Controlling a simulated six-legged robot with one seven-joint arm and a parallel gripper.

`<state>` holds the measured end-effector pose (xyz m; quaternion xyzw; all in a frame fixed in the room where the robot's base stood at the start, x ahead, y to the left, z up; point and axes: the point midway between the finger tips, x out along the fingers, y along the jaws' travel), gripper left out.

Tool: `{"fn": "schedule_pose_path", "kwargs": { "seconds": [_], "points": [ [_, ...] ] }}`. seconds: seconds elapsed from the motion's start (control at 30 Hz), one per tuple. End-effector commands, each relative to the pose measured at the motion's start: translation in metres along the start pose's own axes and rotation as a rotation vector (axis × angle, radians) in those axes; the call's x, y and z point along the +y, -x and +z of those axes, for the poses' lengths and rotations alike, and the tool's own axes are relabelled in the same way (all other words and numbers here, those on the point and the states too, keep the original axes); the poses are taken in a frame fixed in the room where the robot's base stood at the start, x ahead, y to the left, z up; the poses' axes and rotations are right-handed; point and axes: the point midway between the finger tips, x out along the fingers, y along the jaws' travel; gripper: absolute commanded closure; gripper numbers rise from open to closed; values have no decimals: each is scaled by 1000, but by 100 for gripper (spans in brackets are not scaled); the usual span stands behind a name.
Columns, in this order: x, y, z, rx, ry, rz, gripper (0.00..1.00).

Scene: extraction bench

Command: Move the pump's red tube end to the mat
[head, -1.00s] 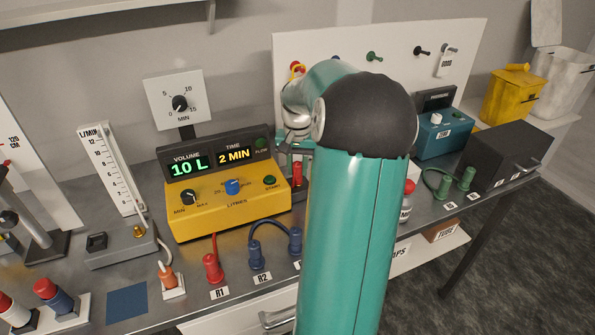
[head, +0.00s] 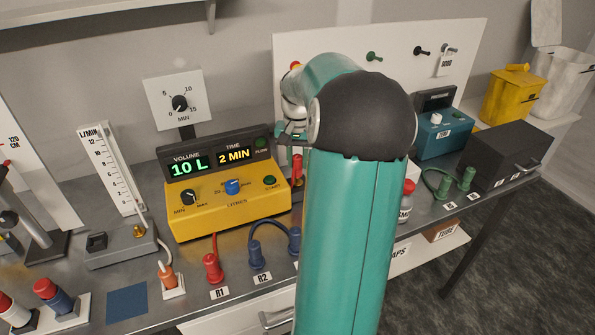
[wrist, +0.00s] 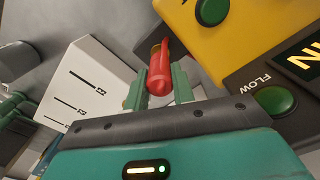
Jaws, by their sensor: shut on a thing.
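My gripper (wrist: 158,84) is shut on a red tube end (wrist: 158,72), held between its two green fingers. In the head view the red tube end (head: 297,168) shows just right of the yellow pump (head: 230,212), under my gripper (head: 292,140). My arm partly hides the area there, and I cannot tell whether its lower end touches anything. Another red tube end (head: 213,268) stands at the R1 label, with a red tube rising toward the pump. The blue mat (head: 127,302) lies flat and bare at the front left of the bench.
A blue tube end (head: 258,256) stands at R2, with another beside it. An orange-capped piece (head: 167,278) stands by the mat, and red and blue bottles (head: 52,297) are at its left. A flow meter (head: 118,185) stands behind. My arm covers the bench middle.

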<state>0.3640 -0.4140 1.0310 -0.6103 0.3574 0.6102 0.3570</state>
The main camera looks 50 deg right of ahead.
Motion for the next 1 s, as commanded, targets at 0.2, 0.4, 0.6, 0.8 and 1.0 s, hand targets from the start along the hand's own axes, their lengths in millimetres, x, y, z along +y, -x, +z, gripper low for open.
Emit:
{"fn": "schedule_pose_path", "kwargs": {
  "seconds": [0.2, 0.4, 0.6, 0.8, 1.0],
  "points": [
    [0, 6, 0, 0, 0, 0, 100],
    [0, 12, 0, 0, 0, 0, 100],
    [0, 17, 0, 1, -1, 0, 100],
    [0, 23, 0, 0, -1, 0, 100],
    [0, 28, 0, 1, -1, 0, 100]
  ]
}}
